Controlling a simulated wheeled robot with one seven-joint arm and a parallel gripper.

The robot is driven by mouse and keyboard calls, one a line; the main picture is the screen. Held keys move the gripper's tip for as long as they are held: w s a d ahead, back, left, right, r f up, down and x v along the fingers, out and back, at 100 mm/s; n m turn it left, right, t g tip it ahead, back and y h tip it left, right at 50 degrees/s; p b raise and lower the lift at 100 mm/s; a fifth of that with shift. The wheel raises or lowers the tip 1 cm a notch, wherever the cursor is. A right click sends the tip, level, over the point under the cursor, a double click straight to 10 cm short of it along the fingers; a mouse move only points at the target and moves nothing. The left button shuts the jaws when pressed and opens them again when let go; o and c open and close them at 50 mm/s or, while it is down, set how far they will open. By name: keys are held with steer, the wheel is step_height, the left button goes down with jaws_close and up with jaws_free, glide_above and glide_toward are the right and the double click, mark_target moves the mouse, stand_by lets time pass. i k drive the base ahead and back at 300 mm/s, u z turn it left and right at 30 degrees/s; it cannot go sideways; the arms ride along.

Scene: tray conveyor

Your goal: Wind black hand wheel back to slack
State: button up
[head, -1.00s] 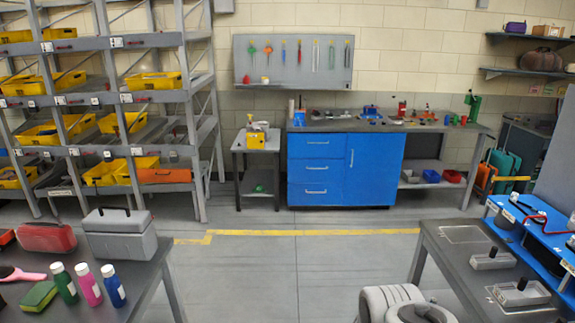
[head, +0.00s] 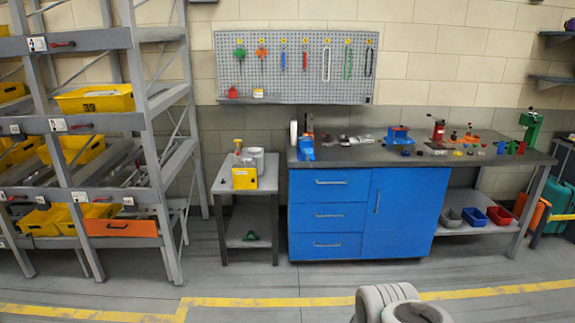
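I cannot make out a black hand wheel with certainty. Several small devices stand on the dark top of the blue workbench (head: 335,156), and some have dark knobs or handles too small to tell apart. Among them are a blue device (head: 398,135), a red upright device (head: 438,131), an orange device (head: 471,138) and a green press-like device (head: 531,128) at the right end. Part of my own pale arm shows at the bottom edge, right of the middle. My gripper is not in view.
A small side table (head: 219,181) with a yellow box (head: 244,179) stands left of the workbench. A grey rack (head: 147,123) with yellow bins fills the left. A pegboard (head: 297,92) with tools hangs above. Open floor (head: 250,280) with a yellow line (head: 250,302) lies in front.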

mark_target(328, 138)
steer(key=i, duration=2.75)
steer(key=z, duration=0.55)
